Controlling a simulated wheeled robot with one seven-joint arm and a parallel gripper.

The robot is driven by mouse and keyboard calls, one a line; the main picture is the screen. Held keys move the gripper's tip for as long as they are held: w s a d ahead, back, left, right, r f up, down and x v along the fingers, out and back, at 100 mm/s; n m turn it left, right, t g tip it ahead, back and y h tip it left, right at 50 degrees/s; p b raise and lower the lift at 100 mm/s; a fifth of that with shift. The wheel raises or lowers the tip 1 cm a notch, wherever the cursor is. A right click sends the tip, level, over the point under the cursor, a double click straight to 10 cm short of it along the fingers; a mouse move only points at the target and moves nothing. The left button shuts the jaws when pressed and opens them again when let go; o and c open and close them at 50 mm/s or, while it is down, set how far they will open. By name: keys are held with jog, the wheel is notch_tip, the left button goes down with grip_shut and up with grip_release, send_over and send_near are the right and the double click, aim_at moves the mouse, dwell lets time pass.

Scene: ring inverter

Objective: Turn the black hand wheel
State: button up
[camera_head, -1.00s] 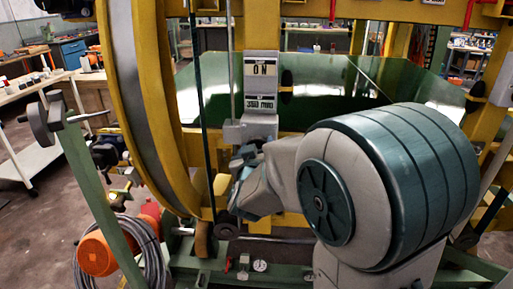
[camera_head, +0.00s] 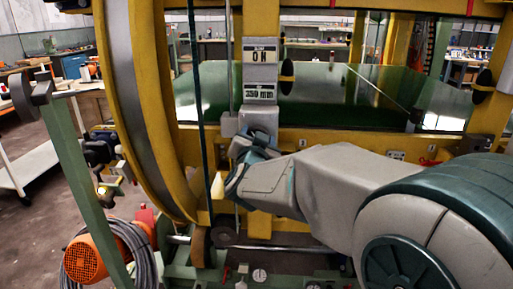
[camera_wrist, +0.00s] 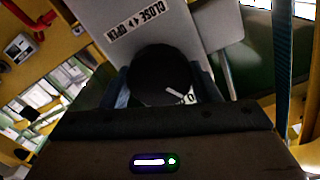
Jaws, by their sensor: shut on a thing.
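The black hand wheel (camera_wrist: 158,72) is a round dark disc in the wrist view, in front of a grey panel with "CLOSE" and "OPEN" lettering. A small white mark shows on its lower right. My gripper (camera_wrist: 163,90) has one blue finger on each side of the wheel and is shut on it. In the head view my gripper (camera_head: 257,137) is at the lower front of the grey control box (camera_head: 260,72) with its "ON" and "350 mm" plates. The wheel is mostly hidden there by the fingers.
The large yellow ring (camera_head: 150,120) stands just left of my gripper, with a thin dark upright bar between. A green post (camera_head: 75,175) carries another dark wheel at the left. An orange motor (camera_head: 90,258) and coiled hose sit low left. Yellow beams frame the box.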

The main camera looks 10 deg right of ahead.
jog(key=shift+f+m+b, duration=0.1)
jog(key=shift+m+b, duration=0.7)
jog(key=shift+m, duration=0.4)
jog(key=o, duration=1)
jog(key=shift+s, duration=0.1)
jog(key=p+v, duration=0.3)
jog(key=v, duration=1)
jog(key=shift+s, duration=0.3)
jog(key=shift+a, duration=0.1)
